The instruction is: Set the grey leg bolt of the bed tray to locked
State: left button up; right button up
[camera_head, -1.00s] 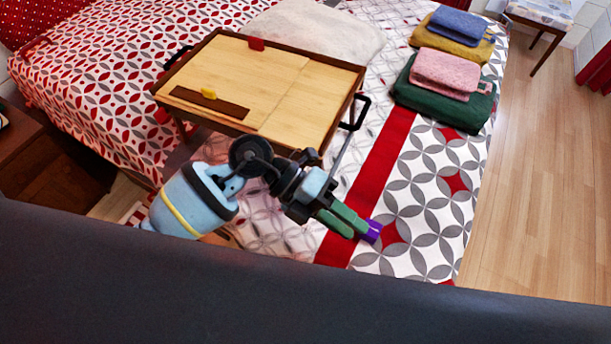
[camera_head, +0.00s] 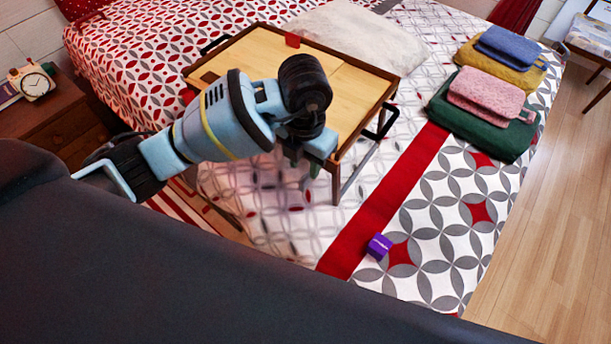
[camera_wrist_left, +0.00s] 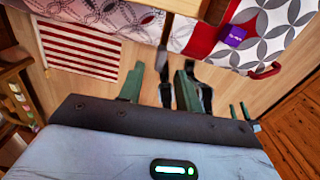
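The wooden bed tray (camera_head: 350,88) stands on the bed in the head view, its near-right leg (camera_head: 336,186) showing below the frame. I cannot make out the grey leg bolt in either view; my arm hides part of the tray's near side. My left gripper (camera_head: 298,158) is beside that near side, mostly behind my wrist. In the left wrist view, the gripper (camera_wrist_left: 162,88) has its green fingers apart, with no held object clear between them. My right gripper is not in view.
A purple box (camera_head: 379,247) lies on the bed right of the red stripe. Folded blankets (camera_head: 478,120) are stacked at the right.

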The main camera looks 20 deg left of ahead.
aim_at(305, 177)
pick_arm(q)
notch_tip(305, 177, down, 6)
jog(key=shift+r, duration=0.1)
dwell(0.4)
grip_shut()
